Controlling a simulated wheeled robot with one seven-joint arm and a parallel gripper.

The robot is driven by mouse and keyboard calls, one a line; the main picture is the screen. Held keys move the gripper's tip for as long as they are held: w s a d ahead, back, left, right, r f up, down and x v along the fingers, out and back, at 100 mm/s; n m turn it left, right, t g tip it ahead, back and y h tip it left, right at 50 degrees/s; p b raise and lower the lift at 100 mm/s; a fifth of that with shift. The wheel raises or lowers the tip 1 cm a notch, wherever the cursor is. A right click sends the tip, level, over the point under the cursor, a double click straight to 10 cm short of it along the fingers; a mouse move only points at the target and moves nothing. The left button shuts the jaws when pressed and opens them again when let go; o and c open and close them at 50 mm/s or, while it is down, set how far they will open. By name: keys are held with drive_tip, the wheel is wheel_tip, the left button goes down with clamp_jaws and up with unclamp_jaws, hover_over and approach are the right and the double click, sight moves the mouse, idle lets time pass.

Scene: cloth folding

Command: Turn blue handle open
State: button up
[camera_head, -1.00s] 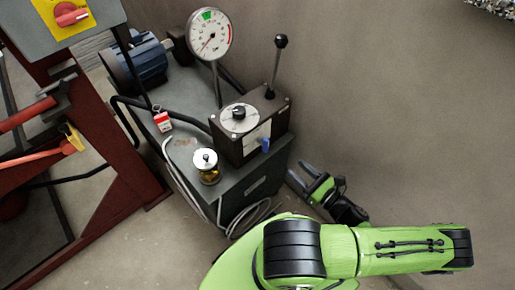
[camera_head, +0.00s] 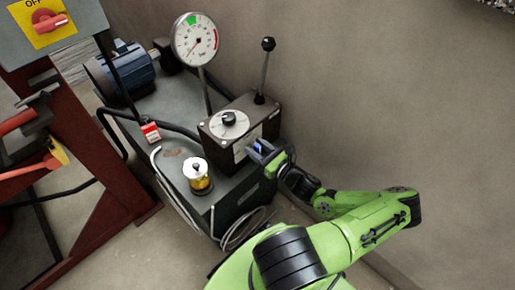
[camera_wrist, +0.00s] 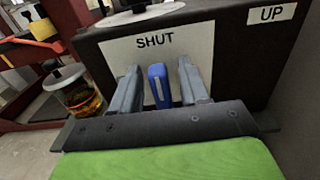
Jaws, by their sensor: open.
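The blue handle (camera_wrist: 159,86) points straight up toward the "SHUT" label (camera_wrist: 155,41) on the front of the dark control box (camera_wrist: 225,38) in the wrist view. My gripper (camera_wrist: 160,85) is open, with one finger on each side of the blue handle and a small gap to each finger. In the head view the blue handle (camera_head: 259,148) is partly hidden by my gripper (camera_head: 265,152), which is at the front face of the control box (camera_head: 238,132).
A glass jar with amber liquid (camera_head: 198,181) stands on the unit's top, left of my gripper. A black-knobbed lever (camera_head: 264,70) and a pressure gauge (camera_head: 195,40) rise above the box. A wall (camera_head: 400,110) is close on the right.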

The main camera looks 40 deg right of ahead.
clamp_jaws()
